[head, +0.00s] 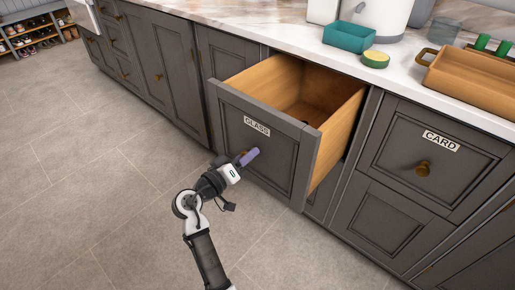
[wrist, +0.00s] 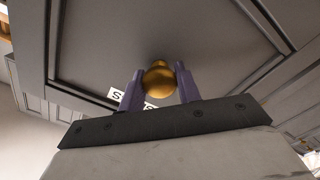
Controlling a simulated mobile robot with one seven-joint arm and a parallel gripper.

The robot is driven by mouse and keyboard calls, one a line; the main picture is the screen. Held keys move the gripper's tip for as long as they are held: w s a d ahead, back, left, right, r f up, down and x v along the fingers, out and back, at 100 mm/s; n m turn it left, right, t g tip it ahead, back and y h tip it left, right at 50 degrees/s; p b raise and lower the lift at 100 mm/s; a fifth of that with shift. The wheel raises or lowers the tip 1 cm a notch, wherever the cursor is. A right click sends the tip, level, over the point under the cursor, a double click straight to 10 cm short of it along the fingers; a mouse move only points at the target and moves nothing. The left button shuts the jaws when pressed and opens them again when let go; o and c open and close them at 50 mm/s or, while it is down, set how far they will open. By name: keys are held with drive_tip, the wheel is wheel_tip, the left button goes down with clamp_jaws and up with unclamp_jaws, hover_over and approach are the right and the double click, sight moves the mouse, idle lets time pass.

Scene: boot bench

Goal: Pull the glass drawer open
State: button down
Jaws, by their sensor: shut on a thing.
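The glass drawer (head: 262,150) is a grey-fronted wooden drawer with a white label reading GLASS. It stands well out from the cabinet, and its wooden inside shows from above. My gripper (head: 246,158) is at the middle of the drawer front, below the label. In the wrist view, my gripper (wrist: 160,83) has its two purple fingers on either side of the round brass knob (wrist: 158,76) and is shut on it. The drawer front (wrist: 200,40) fills most of that view, and the label is partly hidden behind a finger.
The card drawer (head: 425,155) to the right is shut. On the marble counter (head: 300,25) stand a teal tub (head: 349,37), a green-and-yellow sponge (head: 375,59) and a tan tray (head: 468,80). The tiled floor (head: 90,160) on the left is clear.

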drive_tip(key=shift+v, duration=1.95)
drive_tip(key=c, duration=1.1)
unclamp_jaws()
drive_tip(key=shift+o, duration=0.2)
drive_tip(key=v, duration=1.3)
drive_tip(key=shift+s+a, duration=0.25)
drive_tip(key=shift+s, duration=0.05)
drive_tip(key=shift+r, duration=0.1)
